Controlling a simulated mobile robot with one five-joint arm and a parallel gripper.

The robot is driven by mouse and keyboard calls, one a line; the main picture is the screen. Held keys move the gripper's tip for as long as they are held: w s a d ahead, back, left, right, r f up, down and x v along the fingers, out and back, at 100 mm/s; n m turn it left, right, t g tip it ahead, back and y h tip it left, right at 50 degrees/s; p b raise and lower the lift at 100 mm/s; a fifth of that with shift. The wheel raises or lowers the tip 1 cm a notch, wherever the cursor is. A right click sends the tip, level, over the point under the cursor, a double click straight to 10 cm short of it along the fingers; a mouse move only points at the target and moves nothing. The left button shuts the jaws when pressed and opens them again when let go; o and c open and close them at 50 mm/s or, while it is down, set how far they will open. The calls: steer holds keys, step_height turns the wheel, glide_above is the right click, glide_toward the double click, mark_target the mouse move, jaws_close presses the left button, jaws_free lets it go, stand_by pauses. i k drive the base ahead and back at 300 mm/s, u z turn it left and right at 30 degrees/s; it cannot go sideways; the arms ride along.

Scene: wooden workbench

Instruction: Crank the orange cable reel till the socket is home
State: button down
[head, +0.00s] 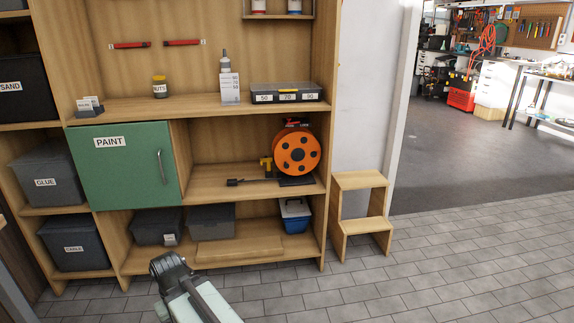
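The orange cable reel (297,153) stands upright on the middle shelf at its right end, on a dark base (297,181). Its round face has several dark holes. A small dark piece (235,182), perhaps the socket on the cable, lies on the shelf to the left of the reel. A thin dark line seems to run from it toward the reel. A small yellow part (266,163) stands just left of the reel. I cannot make out the crank handle. My folded arm shows at the bottom, well below and left of the reel; my gripper is not visible.
The green PAINT cabinet door (128,163) is shut, left of the reel's compartment. A labelled case (285,93) sits on the shelf above. A blue-and-white box (295,215) is below. A wooden step stool (360,215) stands right. The tiled floor in front is clear.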

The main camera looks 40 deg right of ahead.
mark_target(296, 152)
steer(key=i, duration=1)
steer(key=u, duration=0.05)
